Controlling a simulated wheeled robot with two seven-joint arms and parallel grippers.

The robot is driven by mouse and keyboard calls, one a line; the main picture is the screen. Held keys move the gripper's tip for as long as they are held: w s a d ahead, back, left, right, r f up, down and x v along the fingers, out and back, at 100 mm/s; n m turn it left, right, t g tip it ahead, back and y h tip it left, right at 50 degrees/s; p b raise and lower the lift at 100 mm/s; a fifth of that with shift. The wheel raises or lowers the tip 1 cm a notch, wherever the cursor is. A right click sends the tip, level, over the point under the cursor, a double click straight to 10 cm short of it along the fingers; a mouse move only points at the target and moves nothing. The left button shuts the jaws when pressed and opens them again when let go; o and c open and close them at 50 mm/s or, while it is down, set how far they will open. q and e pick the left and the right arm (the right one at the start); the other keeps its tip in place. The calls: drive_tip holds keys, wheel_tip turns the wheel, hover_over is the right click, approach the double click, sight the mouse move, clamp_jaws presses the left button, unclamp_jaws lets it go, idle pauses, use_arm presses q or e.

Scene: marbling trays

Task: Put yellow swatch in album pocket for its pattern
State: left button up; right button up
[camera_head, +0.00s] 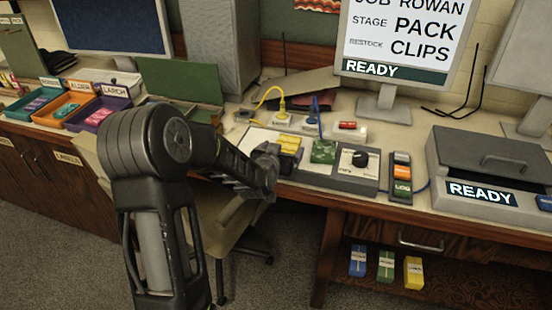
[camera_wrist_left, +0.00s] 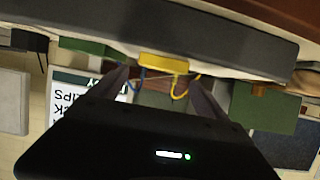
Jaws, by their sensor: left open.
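A yellow block-like item (camera_head: 288,143) sits on the desk beside my left gripper (camera_head: 266,168); I cannot tell whether it is the yellow swatch. A yellow piece (camera_wrist_left: 163,63) also shows in the left wrist view, beyond and between the fingertips of my left gripper (camera_wrist_left: 162,82). The left gripper is open, with nothing seen between its fingers. It is at the desk's front edge, and contact with the yellow item cannot be made out. No album pocket can be made out. A second yellow item (camera_head: 413,272) stands on the low shelf. My right gripper is not in view.
A green item (camera_head: 323,151) and a grey knob box (camera_head: 354,169) stand right of the yellow item. A grey lidded case (camera_head: 485,160) is farther right. Labelled trays, one orange (camera_head: 62,107), stand left. A chair (camera_head: 235,220) is under the desk edge.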

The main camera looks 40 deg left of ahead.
use_arm(q)
drive_tip(key=v, duration=0.7)
drive_tip(key=shift+s+b, duration=0.3)
drive_tip(key=shift+b, duration=0.1)
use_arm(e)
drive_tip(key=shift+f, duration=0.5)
use_arm(q)
drive_tip(key=shift+r, duration=0.1)
